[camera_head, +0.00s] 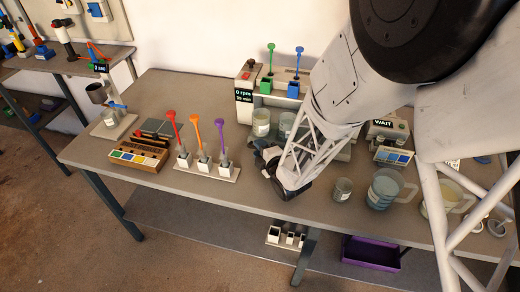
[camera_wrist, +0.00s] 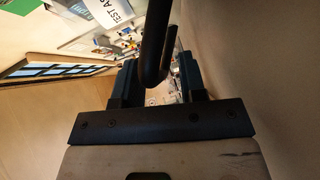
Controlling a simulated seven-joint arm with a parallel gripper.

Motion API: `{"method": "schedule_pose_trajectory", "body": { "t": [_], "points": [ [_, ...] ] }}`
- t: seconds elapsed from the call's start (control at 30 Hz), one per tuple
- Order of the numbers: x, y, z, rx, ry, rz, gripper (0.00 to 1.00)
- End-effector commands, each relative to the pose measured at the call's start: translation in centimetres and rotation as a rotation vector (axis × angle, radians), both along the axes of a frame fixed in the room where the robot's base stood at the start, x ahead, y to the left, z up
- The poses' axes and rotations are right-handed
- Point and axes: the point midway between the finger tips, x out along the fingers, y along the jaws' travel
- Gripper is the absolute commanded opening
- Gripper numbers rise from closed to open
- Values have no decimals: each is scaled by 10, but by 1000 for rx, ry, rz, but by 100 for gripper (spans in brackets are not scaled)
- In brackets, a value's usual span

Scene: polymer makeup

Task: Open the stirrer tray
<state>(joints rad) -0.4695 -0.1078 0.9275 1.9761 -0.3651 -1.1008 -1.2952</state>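The stirrer (camera_head: 246,95) is a pale machine at the back of the table, with a dark display reading "0 rpm" and a red button on top. Glass beakers (camera_head: 261,122) stand at its front. My arm covers its right part, and I cannot make out the tray clearly. My gripper (camera_head: 266,156) is low in front of the stirrer. In the wrist view its two dark fingers (camera_wrist: 158,82) stand apart. A dark curved bar (camera_wrist: 154,45), perhaps a handle, shows between them; I cannot tell whether they touch it.
A white rack (camera_head: 208,170) with red, orange and purple tools stands left of my gripper. A small beaker (camera_head: 342,189) and a glass jug (camera_head: 383,188) stand to the right. A colour palette box (camera_head: 139,155) lies farther left. A "WAIT" device (camera_head: 388,130) is behind the jug.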

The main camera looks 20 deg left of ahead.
Motion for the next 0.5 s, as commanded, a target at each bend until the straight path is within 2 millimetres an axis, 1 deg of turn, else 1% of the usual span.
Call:
{"method": "schedule_pose_trajectory", "body": {
  "t": [0.27,0.5],
  "points": [
    [-1,-2,0,0,0,-1,38],
    [-10,-11,2,-1,1,-1,38]
  ]
}}
